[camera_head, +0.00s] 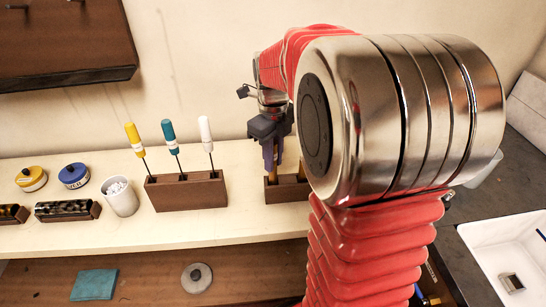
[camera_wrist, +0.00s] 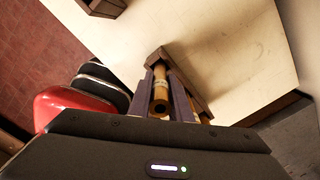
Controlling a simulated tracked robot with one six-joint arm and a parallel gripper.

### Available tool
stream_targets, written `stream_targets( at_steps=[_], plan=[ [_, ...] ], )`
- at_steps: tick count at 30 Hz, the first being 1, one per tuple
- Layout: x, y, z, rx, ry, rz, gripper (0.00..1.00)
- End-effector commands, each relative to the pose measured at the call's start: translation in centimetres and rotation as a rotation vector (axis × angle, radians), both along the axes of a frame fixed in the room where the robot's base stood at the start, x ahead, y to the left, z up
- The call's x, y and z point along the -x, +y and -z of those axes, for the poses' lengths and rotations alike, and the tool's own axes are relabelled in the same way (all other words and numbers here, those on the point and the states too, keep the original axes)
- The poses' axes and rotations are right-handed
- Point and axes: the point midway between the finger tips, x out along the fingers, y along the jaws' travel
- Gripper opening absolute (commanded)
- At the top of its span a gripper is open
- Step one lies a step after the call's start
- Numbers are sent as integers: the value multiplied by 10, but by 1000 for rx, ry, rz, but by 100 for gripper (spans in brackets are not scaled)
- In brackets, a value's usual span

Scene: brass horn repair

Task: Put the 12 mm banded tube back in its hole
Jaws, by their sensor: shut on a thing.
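My gripper (camera_head: 272,160) points down over a dark wooden block (camera_head: 284,190) on the shelf, partly hidden by my arm. In the wrist view, my gripper (camera_wrist: 160,80) is shut on a brass tube (camera_wrist: 160,92) with a pale band; its hollow end faces the camera. The tube stands roughly along the fingers. Its far end meets or sits just above the wooden block (camera_wrist: 197,92); I cannot tell whether it is inside a hole. Another brass tube (camera_wrist: 194,114) shows to the right, mostly hidden by the gripper.
A second wooden block (camera_head: 188,192) holds yellow, blue and white-handled tools to the left. A white cup (camera_head: 121,198) and yellow (camera_head: 31,178) and blue (camera_head: 74,175) tins stand further left. A white basin (camera_head: 505,255) is at the right. The shelf front (camera_head: 140,232) is clear.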

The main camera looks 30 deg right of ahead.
Motion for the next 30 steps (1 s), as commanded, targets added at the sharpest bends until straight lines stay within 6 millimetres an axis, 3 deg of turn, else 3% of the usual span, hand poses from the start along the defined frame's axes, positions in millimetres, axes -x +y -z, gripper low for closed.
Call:
stream_targets(
  at_steps=[18, 19, 28, 30],
  plan=[
    [0, 0, 11, 0, 0, 0, 0],
    [0, 0, 11, 0, 0, 0, 18],
    [0, 0, 11, 0, 0, 0, 40],
    [0, 0, 11, 0, 0, 0, 40]
  ],
)
